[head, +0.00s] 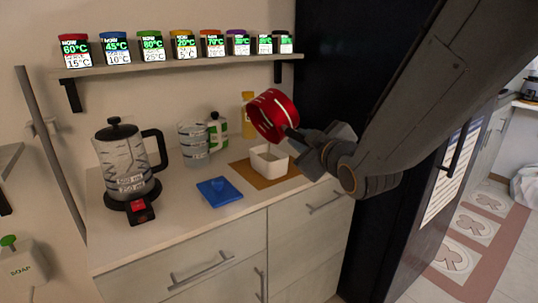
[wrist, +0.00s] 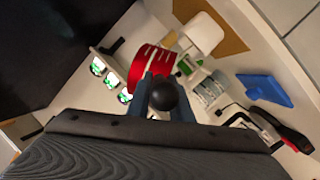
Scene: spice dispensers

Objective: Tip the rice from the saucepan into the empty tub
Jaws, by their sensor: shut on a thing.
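The red saucepan (head: 272,115) is in the air above the counter, tilted well over on its side. My gripper (head: 302,137) is shut on its dark handle, whose round end (wrist: 164,96) shows in the wrist view. The saucepan (wrist: 150,72) lies beyond the jaws there. The white tub (head: 269,166) stands below it on a brown mat (head: 262,182); the tub (wrist: 203,34) is also in the wrist view. The saucepan's rim is above the tub, toward its back. I cannot make out any rice in the saucepan or in the tub.
A blue lid-like piece (head: 219,191) lies left of the mat. A kettle (head: 127,165), a clear measuring jug (head: 194,145), a green-and-white container (head: 217,130) and a yellow bottle (head: 248,112) stand on the counter. A shelf (head: 180,66) with several labelled jars runs above. A dark fridge (head: 335,70) is at right.

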